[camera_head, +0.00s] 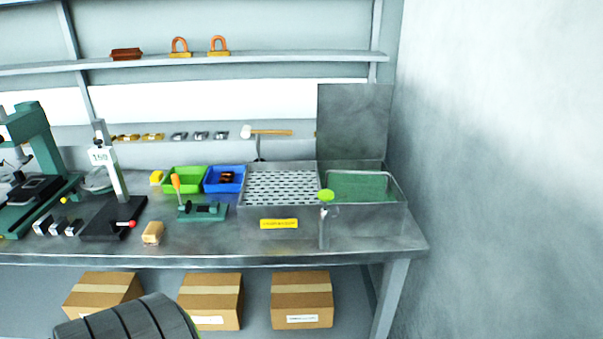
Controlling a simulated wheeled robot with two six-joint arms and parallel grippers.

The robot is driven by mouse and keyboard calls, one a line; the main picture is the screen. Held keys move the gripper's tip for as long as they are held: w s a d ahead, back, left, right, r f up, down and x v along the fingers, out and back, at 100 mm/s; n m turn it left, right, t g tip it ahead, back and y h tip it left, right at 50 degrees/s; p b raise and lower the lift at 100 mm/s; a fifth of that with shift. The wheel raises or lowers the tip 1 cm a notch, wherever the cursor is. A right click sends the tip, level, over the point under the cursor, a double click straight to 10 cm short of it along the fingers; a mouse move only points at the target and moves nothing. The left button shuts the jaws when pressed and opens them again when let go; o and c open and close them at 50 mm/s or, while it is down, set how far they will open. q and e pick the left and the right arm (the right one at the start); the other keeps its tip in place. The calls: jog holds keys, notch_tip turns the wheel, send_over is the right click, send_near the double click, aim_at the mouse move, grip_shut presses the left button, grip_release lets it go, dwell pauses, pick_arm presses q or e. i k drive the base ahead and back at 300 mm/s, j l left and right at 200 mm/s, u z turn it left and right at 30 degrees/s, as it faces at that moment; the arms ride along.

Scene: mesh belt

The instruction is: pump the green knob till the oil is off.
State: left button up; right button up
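The green knob (326,196) is a small bright green round cap on a short post at the front of a metal tank (368,228) on the right of the bench. Green liquid or a green surface (362,186) shows inside the tank's right basin. Left of it, a perforated metal plate (283,187) sits over the other part, with a yellow label (279,224) on its front. I cannot make out oil on any part. Neither of my grippers is in view. A dark ribbed piece at the bottom left seems to be part of my arm.
The metal bench (200,245) holds a green bin (184,186), a blue bin (224,186), a green clamp fixture (203,211), a height gauge (112,190) and a green press (30,150). Cardboard boxes (302,310) stand below. A wall closes the right side.

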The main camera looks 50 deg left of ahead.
aim_at(325, 195)
jog(key=u, duration=1.55)
